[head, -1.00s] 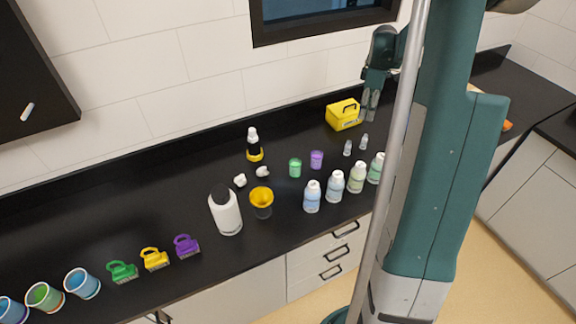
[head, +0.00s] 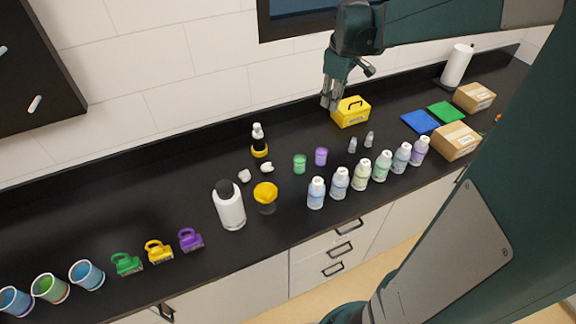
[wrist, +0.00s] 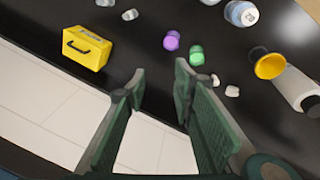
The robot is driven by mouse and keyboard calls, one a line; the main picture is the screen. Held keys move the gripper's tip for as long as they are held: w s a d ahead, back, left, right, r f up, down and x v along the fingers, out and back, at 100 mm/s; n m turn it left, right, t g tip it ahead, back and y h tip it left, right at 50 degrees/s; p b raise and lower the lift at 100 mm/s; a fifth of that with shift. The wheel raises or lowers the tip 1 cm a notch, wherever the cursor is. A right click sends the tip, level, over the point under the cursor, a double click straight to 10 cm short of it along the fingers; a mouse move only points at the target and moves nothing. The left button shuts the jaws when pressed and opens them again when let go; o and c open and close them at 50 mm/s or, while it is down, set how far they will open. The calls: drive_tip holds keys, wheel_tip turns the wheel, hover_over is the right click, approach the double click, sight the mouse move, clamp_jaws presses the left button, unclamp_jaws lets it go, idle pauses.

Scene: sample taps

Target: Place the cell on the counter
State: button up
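My gripper (head: 328,103) hangs over the back of the black counter (head: 120,210), at the left of the yellow box (head: 352,112) in the head view. In the wrist view my gripper (wrist: 160,85) has its fingers apart with nothing between them. I cannot tell which object is the cell. Small candidates on the counter are two grey pieces (head: 352,146), a green pot (head: 299,164) and a purple pot (head: 321,157). The yellow box also shows in the wrist view (wrist: 87,48), left of the fingers, with the purple pot (wrist: 171,41) and green pot (wrist: 196,55) beyond them.
A row of capped bottles (head: 340,183), a white bottle (head: 229,208) and a yellow-topped cup (head: 265,197) stand near the front. Coloured clips (head: 158,251) and cups (head: 87,275) are at left. Boxes (head: 457,141) and blue and green mats (head: 420,122) lie at right.

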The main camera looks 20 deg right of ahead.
drive_tip(key=s+a+m+t, duration=0.2)
drive_tip(key=s+a, duration=0.8)
drive_tip(key=a, duration=0.3)
drive_tip(key=s+a+r+m+t+y, duration=0.1)
drive_tip(key=s+a+m+t, duration=0.1)
drive_tip(key=s+a, duration=0.9)
drive_tip(key=a+m, duration=0.1)
drive_tip(key=a, duration=0.1)
drive_tip(key=shift+s+a+t, duration=0.2)
drive_tip(key=shift+a+t, duration=0.1)
drive_tip(key=shift+a, duration=0.05)
